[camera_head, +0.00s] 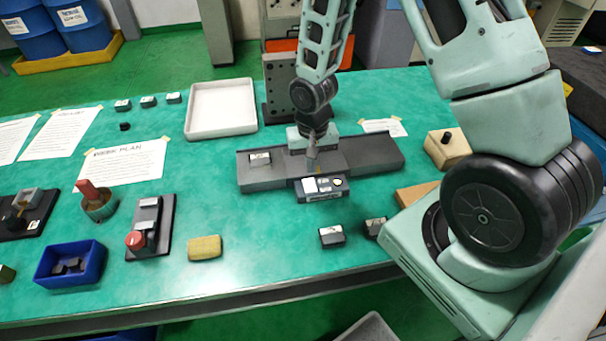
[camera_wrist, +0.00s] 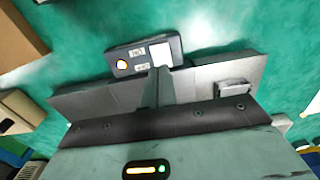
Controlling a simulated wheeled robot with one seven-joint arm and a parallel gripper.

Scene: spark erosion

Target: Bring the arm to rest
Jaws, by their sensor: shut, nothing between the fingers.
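My gripper (camera_head: 312,158) is over the middle of a dark grey fixture bar (camera_head: 385,158) on the green table. Its fingers are shut with nothing between them and point down toward a small black box with a white panel and a round button (camera_head: 321,188). In the wrist view, the gripper (camera_wrist: 160,75) shows its fingers close to that box (camera_wrist: 120,62); I cannot tell whether they touch it. A small metal block (camera_head: 259,160) lies on the left part of the bar, and it also shows in the wrist view (camera_wrist: 233,87).
A white tray (camera_head: 222,86) stands behind the bar to the left. Two small blocks (camera_head: 331,236) lie in front. A yellow sponge (camera_head: 204,247), a blue bin (camera_head: 50,264) and a red-handled device (camera_head: 152,228) stand to the left. A wooden block (camera_head: 445,150) is at right.

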